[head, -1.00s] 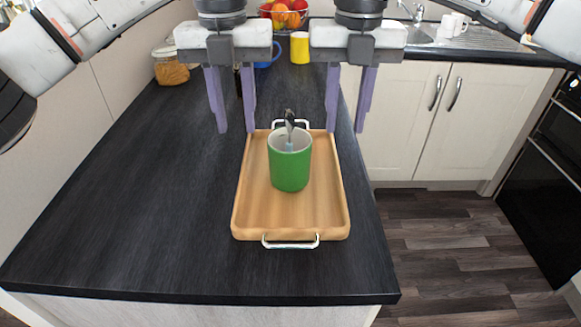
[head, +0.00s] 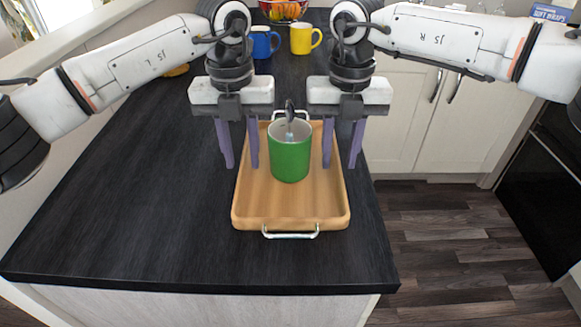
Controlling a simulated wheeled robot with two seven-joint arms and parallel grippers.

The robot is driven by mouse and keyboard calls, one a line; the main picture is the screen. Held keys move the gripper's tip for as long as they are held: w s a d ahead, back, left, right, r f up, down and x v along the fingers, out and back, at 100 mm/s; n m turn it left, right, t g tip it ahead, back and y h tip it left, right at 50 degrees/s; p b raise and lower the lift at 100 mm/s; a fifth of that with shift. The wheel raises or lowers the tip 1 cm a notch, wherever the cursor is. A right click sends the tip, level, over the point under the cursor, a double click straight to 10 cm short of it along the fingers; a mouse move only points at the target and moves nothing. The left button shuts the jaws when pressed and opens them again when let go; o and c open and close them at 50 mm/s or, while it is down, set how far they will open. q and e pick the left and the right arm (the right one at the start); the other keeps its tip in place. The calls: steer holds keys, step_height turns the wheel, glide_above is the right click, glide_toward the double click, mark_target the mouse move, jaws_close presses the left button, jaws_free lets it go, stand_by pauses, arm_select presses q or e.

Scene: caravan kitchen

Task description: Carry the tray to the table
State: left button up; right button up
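The wooden tray (head: 255,205) lies on the dark worktop, with a metal handle at its near end (head: 290,234) and another at its far end, partly hidden. A green mug (head: 290,160) stands upright on the tray with a utensil in it. My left gripper (head: 239,165) points down over the tray's left edge, its two purple fingers apart and nothing between them that I can make out. My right gripper (head: 341,165) points down over the tray's right edge, fingers apart. I cannot tell whether the fingertips touch the tray.
The dark worktop (head: 150,200) is bare to the left and in front of the tray. A blue mug (head: 262,45), a yellow mug (head: 302,40) and a fruit bowl (head: 283,10) stand at the back. Open wooden floor (head: 440,240) lies to the right, before cream cupboards (head: 410,120).

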arm_select(q)
steer(key=shift+f, duration=0.1)
jaws_close()
arm_select(e)
jaws_close()
stand_by(1.2)
